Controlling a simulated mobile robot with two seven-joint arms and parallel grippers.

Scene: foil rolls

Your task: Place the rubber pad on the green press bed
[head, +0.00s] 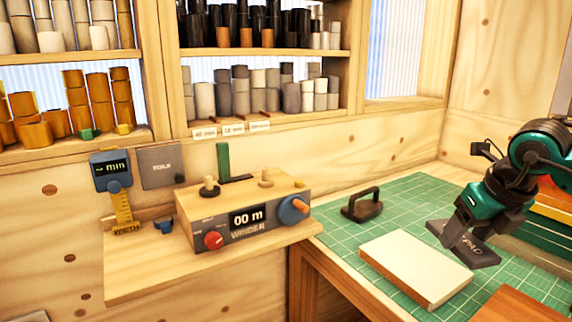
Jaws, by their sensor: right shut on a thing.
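The rubber pad (484,254) is a flat dark grey slab with lettering that reads partly as "PAD". My right gripper (464,229) comes in from the right and is shut on the pad, covering part of it. The pad is over the green gridded surface (402,204), behind and right of a cream block. I cannot tell whether the pad touches the surface. This green surface with grid lines is the only large green bed I see; no label names it. My left gripper is not in view.
The cream block (415,268) and a dark handled tool (362,206) sit on the green surface. A wooden board (525,306) is at the front right, coloured sheets (548,226) at the far right. A winder box (243,216) stands on the left shelf. Green surface between tool and pad is clear.

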